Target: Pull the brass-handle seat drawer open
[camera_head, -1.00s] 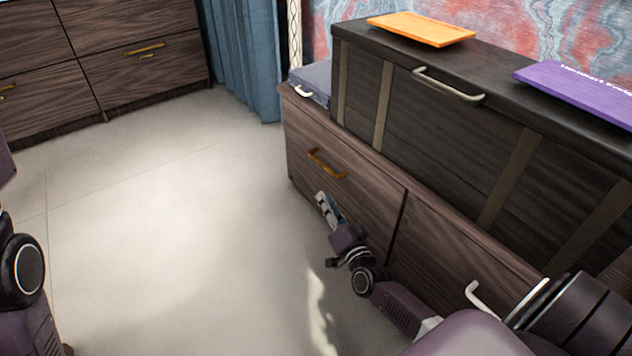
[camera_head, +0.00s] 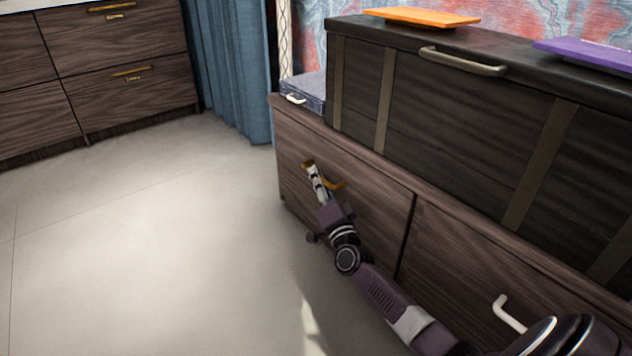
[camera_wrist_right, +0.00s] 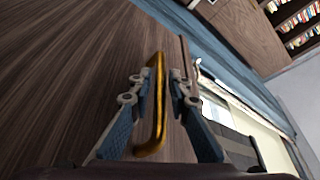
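The seat drawer (camera_head: 355,210) is a dark wood-grain front on the left of the low bench, and it looks flush with the frame. Its brass handle (camera_head: 337,184) is partly hidden by my right gripper (camera_head: 314,176). In the right wrist view, the brass handle (camera_wrist_right: 157,110) lies between the two fingers of my right gripper (camera_wrist_right: 158,78). The fingers stand apart, one on each side of the bar, with gaps visible, so it is open around the handle. My left gripper is not in view.
A neighbouring bench drawer has a white handle (camera_head: 508,314). A dark chest (camera_head: 450,120) stands on the bench, with an orange board (camera_head: 425,17) and a purple board (camera_head: 590,52) on top. The floor (camera_head: 150,240) to the left is clear. A cabinet (camera_head: 120,75) stands far left.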

